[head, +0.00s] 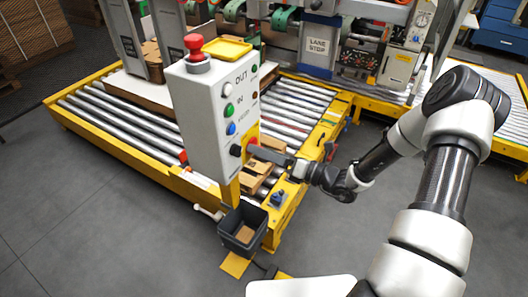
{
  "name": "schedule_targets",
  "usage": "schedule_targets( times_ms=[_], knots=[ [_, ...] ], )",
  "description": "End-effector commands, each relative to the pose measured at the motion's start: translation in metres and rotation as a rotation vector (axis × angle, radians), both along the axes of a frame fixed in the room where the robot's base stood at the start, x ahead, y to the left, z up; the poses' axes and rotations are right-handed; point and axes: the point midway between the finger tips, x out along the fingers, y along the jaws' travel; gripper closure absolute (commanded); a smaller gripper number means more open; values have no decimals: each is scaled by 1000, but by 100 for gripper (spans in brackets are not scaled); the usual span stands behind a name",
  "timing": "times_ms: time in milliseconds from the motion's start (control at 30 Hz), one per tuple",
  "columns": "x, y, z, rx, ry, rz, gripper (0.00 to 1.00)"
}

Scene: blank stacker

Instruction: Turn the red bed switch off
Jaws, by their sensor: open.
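The grey control box (205,115) stands on a yellow post left of centre in the head view. A red and yellow fitting (253,134) shows at the lower right edge of its front face. It may be the red bed switch, but its setting is too small to read. My gripper (254,151) is open, just below this fitting and right of a black knob (235,150). I cannot tell whether its fingers touch the switch. My gripper and the box edge hide part of that area.
A red mushroom button (194,45) and a yellow tray (228,49) sit on top of the box. White, green and blue buttons line its front. A dark bin (243,231) hangs below. Roller conveyors (120,120) with yellow frames lie behind. Grey floor is clear at front left.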

Motion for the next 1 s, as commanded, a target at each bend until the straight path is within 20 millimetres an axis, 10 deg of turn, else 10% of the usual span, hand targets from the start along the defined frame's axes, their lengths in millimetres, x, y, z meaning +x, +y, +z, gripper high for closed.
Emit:
schedule_targets(
  times_ms=[267, 1000],
  knots=[
    [-7, -12, 1, 1, 0, -2, 38],
    [-91, -139, 0, -1, 0, -2, 38]
  ],
)
